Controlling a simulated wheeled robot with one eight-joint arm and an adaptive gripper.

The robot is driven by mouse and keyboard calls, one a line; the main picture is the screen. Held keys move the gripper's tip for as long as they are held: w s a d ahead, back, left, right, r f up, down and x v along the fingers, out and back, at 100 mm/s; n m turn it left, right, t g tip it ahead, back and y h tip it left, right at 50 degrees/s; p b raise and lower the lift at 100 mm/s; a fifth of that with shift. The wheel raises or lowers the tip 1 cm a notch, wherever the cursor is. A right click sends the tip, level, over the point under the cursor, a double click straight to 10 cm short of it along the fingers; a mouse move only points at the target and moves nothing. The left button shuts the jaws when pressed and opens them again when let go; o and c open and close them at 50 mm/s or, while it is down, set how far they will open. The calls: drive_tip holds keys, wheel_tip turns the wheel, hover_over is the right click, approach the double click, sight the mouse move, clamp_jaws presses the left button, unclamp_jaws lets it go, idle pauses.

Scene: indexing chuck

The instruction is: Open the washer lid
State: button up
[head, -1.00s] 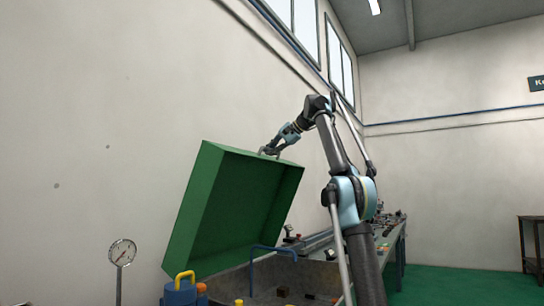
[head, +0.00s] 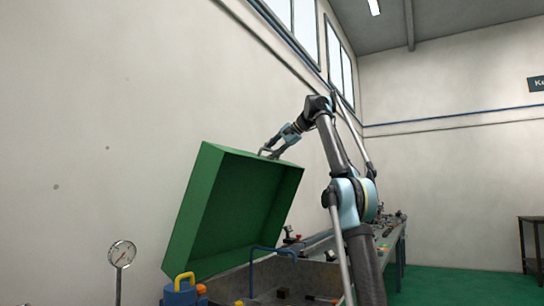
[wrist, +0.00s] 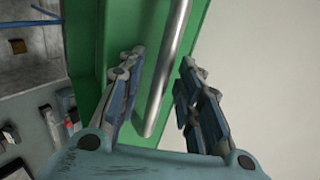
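The washer lid (head: 232,205) is a green box-shaped cover, tilted far up and back, with its hollow underside facing the room. Its metal handle (head: 263,152) sits at the raised top edge; in the wrist view the handle (wrist: 166,70) is a shiny bar on the green face. My gripper (head: 274,152) is beside the handle at the top of the lid. In the wrist view my gripper (wrist: 161,62) has its fingers spread apart, with the bar between and beyond them, nearer the left finger. I see no clear contact.
The grey washer tub (head: 232,283) below the lid is open, with small parts inside and a blue bent pipe (head: 252,268). A dial gauge (head: 122,254) stands at the left. A workbench (head: 392,238) runs behind my arm. A wall is close behind the lid.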

drive_tip(key=shift+v, duration=1.15)
drive_tip(key=s+d, duration=0.5)
drive_tip(key=d, duration=0.6)
drive_tip(key=shift+s, duration=0.25)
drive_tip(key=shift+d, duration=0.1)
drive_tip(key=s+d+f+n+g+h, duration=0.1)
drive_tip(key=s+d+f, duration=0.4)
drive_tip(key=s+f, duration=0.9)
drive_tip(key=s+d+f+n+g+h, duration=0.1)
drive_tip(key=s+d+f+h, duration=0.4)
drive_tip(key=s+f, duration=0.9)
drive_tip(key=s+d+f+n+g+h, duration=0.1)
drive_tip(key=s+f, duration=1.3)
drive_tip(key=f, duration=3.1)
drive_tip(key=d+n+h, duration=0.2)
drive_tip(key=d+h, duration=0.1)
drive_tip(key=d, duration=0.1)
drive_tip(key=shift+s+n, duration=0.3)
drive_tip(key=shift+s, duration=0.05)
drive_tip(key=shift+f, duration=0.1)
